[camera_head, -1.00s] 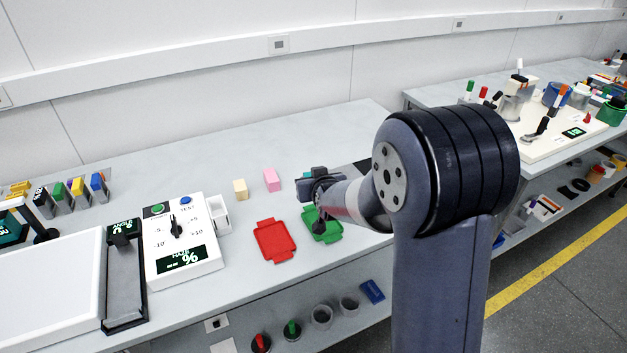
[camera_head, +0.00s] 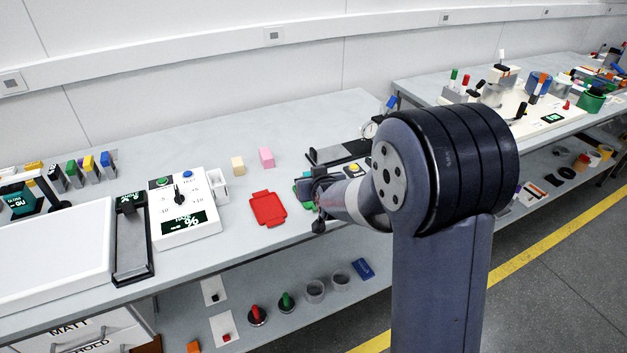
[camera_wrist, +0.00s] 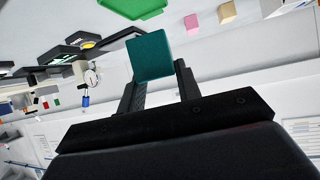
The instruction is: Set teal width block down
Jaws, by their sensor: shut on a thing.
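The teal block (camera_wrist: 150,57) is held between the two dark fingers of my gripper (camera_wrist: 157,80) in the wrist view. In the head view my gripper (camera_head: 316,187) is above the bench, right of the red tray (camera_head: 268,208). The block is hard to make out there. The green tray (camera_head: 303,192) is mostly hidden behind my gripper; its edge also shows at the top of the wrist view (camera_wrist: 135,6), apart from the block.
A cream block (camera_head: 238,167) and a pink block (camera_head: 266,157) stand behind the red tray. A black device with a yellow button (camera_head: 354,168) lies beyond my gripper. A white control box (camera_head: 185,215) stands left. Several cups and plugs are on the lower shelf.

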